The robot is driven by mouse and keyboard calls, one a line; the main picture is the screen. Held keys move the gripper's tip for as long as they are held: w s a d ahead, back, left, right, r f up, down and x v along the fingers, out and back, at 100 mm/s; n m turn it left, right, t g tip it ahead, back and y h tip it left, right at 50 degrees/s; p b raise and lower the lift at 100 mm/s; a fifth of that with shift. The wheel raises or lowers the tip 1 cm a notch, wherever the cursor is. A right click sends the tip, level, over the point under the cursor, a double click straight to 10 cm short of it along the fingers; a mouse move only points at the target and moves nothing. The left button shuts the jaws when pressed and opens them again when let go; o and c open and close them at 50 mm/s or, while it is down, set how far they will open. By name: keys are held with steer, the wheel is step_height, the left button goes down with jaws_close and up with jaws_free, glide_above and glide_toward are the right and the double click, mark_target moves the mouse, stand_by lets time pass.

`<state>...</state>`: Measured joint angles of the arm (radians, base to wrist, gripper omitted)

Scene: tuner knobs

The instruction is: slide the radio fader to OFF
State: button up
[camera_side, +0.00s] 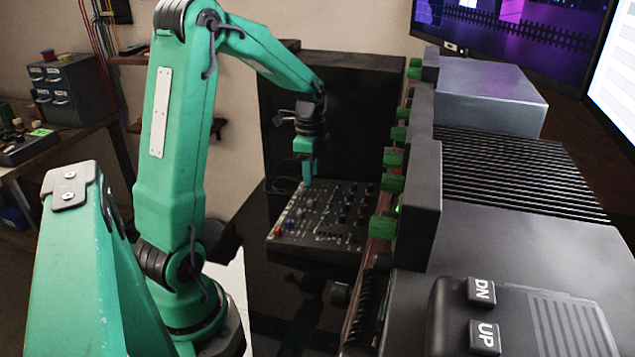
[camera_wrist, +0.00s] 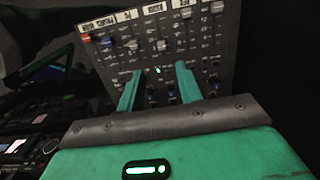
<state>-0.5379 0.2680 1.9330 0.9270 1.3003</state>
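The radio panel is a dark sloped box with rows of small knobs and white labels. It sits in the middle of the side view (camera_side: 325,240) and fills the upper part of the wrist view (camera_wrist: 222,50). The fader cannot be told apart from the other small controls, and no OFF marking can be read. My gripper (camera_side: 307,182) points down over the far left part of the panel in the side view. In the wrist view its two green fingers (camera_wrist: 159,68) stand apart with nothing held between them. Contact with the panel cannot be told.
A red knob (camera_wrist: 86,38) sits at the panel's left end in the wrist view. A dark rack with green blocks (camera_side: 392,160) stands close on the panel's right. A grey console with DN and UP buttons (camera_side: 483,312) is in the right foreground.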

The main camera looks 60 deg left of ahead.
mark_target(310, 201)
steer(key=shift+a+f, duration=0.35)
steer(key=shift+a, duration=0.1)
steer(key=shift+f, duration=0.15)
steer(key=shift+f, duration=3.75)
jaws_close()
